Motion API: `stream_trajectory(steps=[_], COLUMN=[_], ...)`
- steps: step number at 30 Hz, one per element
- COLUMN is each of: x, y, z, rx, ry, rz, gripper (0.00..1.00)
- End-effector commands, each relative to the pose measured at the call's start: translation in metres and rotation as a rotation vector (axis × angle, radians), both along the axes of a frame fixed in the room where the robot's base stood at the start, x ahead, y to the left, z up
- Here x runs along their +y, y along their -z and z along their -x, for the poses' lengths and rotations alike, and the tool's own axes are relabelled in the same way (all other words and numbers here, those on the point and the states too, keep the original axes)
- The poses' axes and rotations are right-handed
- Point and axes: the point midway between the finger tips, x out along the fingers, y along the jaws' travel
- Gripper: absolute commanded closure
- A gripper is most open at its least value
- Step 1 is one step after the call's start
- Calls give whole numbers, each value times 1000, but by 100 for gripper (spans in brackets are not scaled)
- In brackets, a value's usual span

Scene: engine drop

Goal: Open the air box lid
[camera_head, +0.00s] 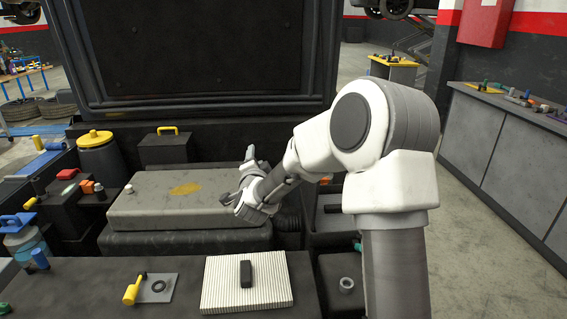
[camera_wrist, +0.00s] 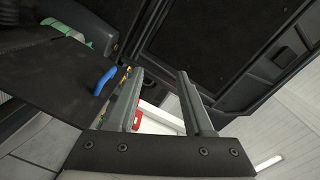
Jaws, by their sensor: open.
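My gripper (camera_head: 238,177) is open and empty above the right end of the grey engine cover (camera_head: 150,197), with its fingers pointing left and up. In the wrist view the two fingers (camera_wrist: 161,74) stand apart with nothing between them. A dark box (camera_head: 326,213) right of the engine, partly behind my arm, may be the air box. I cannot make out its lid or tell whether it is open. A white pleated filter (camera_head: 218,287) with a black grip lies on the front surface. A blue handle (camera_wrist: 104,80) shows left of the fingers in the wrist view.
The raised hood (camera_head: 200,50) stands behind the engine. A black box with a yellow handle (camera_head: 166,131) and a yellow-capped reservoir (camera_head: 98,155) stand at the back left. A yellow-handled dipstick or tool (camera_head: 132,290) lies at the front. A workbench (camera_head: 510,150) stands at the right.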

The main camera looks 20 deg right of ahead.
Motion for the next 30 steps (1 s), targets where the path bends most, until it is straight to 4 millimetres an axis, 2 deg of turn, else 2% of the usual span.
stream_trajectory(steps=[1,3,6,10,17,30], x=[-12,-28,-49,-67,-81,-123], y=[28,48,73,93,101,96], z=[-6,-10,-10,-6,-9,-72], rx=[-29,-81,-143,-198,-230,-230], ry=[57,135,237,329,382,382], rz=[-51,-113,-182,-232,-257,-256], gripper=[48,48,48,48,48,48])
